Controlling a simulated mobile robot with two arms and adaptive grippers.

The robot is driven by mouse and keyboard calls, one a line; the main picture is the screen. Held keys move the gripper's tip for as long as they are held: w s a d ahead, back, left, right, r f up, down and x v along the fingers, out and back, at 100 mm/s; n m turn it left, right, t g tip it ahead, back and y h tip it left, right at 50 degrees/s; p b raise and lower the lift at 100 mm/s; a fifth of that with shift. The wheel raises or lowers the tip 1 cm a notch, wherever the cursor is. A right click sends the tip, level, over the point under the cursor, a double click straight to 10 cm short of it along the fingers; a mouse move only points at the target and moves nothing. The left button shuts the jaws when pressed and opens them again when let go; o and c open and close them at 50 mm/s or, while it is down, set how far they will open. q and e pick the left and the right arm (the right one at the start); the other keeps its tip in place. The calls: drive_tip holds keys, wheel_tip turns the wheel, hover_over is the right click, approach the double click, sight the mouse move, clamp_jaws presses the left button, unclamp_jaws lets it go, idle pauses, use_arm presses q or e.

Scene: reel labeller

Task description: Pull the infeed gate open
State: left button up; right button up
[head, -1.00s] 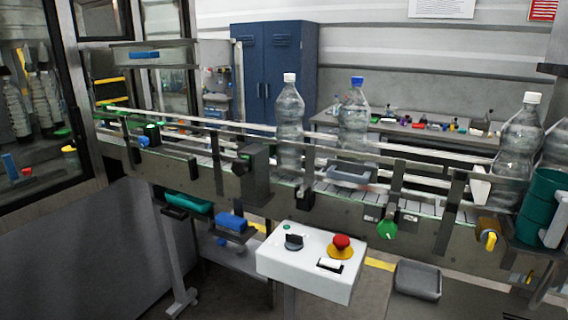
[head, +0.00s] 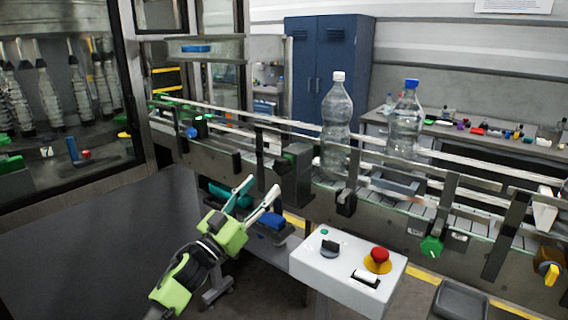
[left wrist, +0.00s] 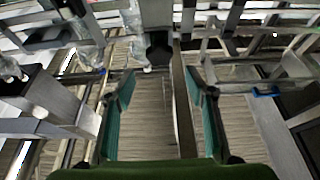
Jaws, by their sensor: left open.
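The conveyor (head: 235,160) runs across the head view. A dark grey block (head: 292,174) stands at its near side, left of a clear bottle with a white cap (head: 337,125); I cannot tell for sure whether this block is the infeed gate. A dark block also shows ahead between the fingers in the left wrist view (left wrist: 158,48). My left gripper (head: 262,186) is open and empty, on the near side of the conveyor and apart from the block. Its two fingers (left wrist: 160,76) frame only open space. My right gripper is not in view.
A white control box (head: 345,268) with a red button stands right of the left gripper. A second bottle with a blue cap (head: 405,125) is on the conveyor. A glazed machine cabinet (head: 60,95) is at left. Blue (head: 272,220) and teal bins sit below the conveyor.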

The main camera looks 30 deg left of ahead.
sight(279, 168)
use_arm(q)
drive_tip(key=p+x, duration=0.2)
drive_tip(key=x, duration=0.8)
drive_tip(key=shift+f, duration=0.15)
clamp_jaws()
